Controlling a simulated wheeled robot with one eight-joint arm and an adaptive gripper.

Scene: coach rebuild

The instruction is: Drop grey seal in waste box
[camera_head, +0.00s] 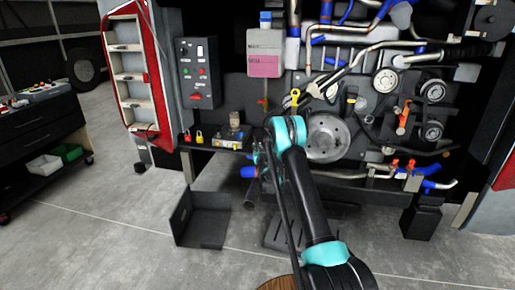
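My arm reaches up from the bottom right to the middle of the engine bay. My gripper lies behind the arm's teal elbow and dark links, and its fingers cannot be made out. I cannot pick out the grey seal; it may be hidden by my arm or too small to tell. A black open box or tray (202,241) stands on the floor left of my arm, in front of the engine bay. It may be the waste box, but I see no label on it.
The engine bay holds pulleys, pipes and a large round grey disc (328,138). A small ledge carries red and yellow padlocks (199,137) and a jar (234,118). A control box (198,73) hangs at left. A dark cart (40,130) stands far left; floor between is clear.

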